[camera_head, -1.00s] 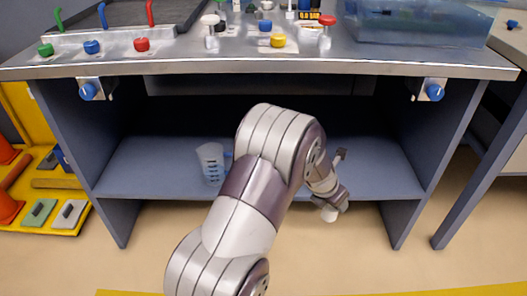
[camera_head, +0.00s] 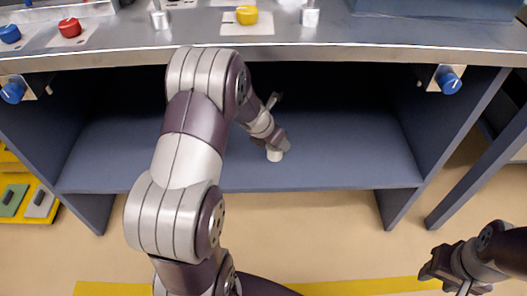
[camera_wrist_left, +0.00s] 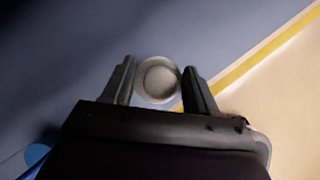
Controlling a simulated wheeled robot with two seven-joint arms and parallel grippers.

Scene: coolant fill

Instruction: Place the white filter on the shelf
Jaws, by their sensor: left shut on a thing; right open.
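The white filter (camera_head: 275,155) is a small pale cylinder that appears over the front part of the grey-blue shelf (camera_head: 340,165) in the head view. My left gripper (camera_head: 270,143) is shut on it. In the left wrist view the round end of the filter (camera_wrist_left: 158,80) shows between the two fingers, with the shelf (camera_wrist_left: 70,70) to its left and the floor to its right. I cannot tell whether the filter touches the shelf. My right gripper (camera_head: 430,270) is open and empty at the lower right, over the floor.
The steel worktop (camera_head: 370,52) with its coloured caps overhangs the shelf. Side panels bound the shelf, with a blue knob (camera_head: 449,83) near the upper right. The right half of the shelf looks clear. A blue thing (camera_wrist_left: 36,156) shows at the wrist view's lower left.

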